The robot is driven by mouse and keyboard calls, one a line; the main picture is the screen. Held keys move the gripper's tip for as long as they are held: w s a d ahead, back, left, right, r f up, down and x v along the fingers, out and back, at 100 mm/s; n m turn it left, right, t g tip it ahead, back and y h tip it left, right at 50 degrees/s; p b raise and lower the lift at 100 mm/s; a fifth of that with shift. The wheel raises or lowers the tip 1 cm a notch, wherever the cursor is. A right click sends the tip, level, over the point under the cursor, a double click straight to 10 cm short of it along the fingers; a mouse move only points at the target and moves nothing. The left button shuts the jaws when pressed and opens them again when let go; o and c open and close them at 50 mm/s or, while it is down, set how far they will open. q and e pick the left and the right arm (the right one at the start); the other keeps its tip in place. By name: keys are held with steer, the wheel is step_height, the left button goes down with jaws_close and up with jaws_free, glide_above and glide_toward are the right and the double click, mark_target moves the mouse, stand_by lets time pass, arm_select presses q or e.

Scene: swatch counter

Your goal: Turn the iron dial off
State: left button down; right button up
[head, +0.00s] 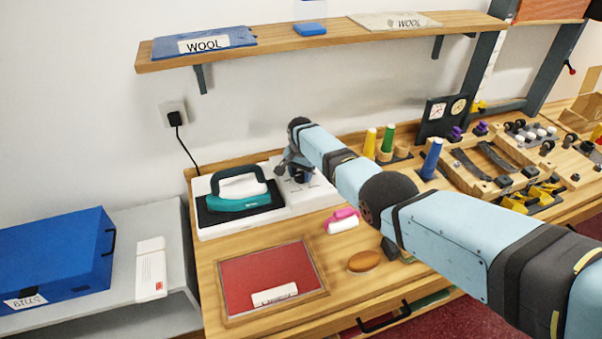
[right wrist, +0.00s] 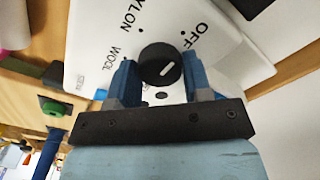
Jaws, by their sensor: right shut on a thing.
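The iron dial (right wrist: 160,64) is a round black knob with a short white mark, set in a white panel (right wrist: 88,45) printed OFF, NYLON and WOOL. The mark lies slantwise; which label it points to, I cannot tell for sure. My right gripper (right wrist: 161,76) is shut on the dial, one finger on each side of it. In the head view my right gripper (head: 298,172) is over the right part of the white iron station (head: 318,196) and hides the dial. The teal and white iron (head: 240,190) rests on the station's dark pad. My left gripper is out of view.
A red mat (head: 260,265) in a wooden frame lies in front. A pink and white roller (head: 342,221) and a brown oval object (head: 364,261) lie right of it. Thread spools (head: 388,138) stand beyond my right arm. A shelf (head: 330,43) hangs above.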

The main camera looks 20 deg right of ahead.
mark_target(301, 174)
steer(key=o, duration=0.9)
step_height(301, 174, up, 5)
steer(key=shift+p, duration=0.8)
step_height(301, 174, up, 9)
steer(key=shift+f, duration=0.1)
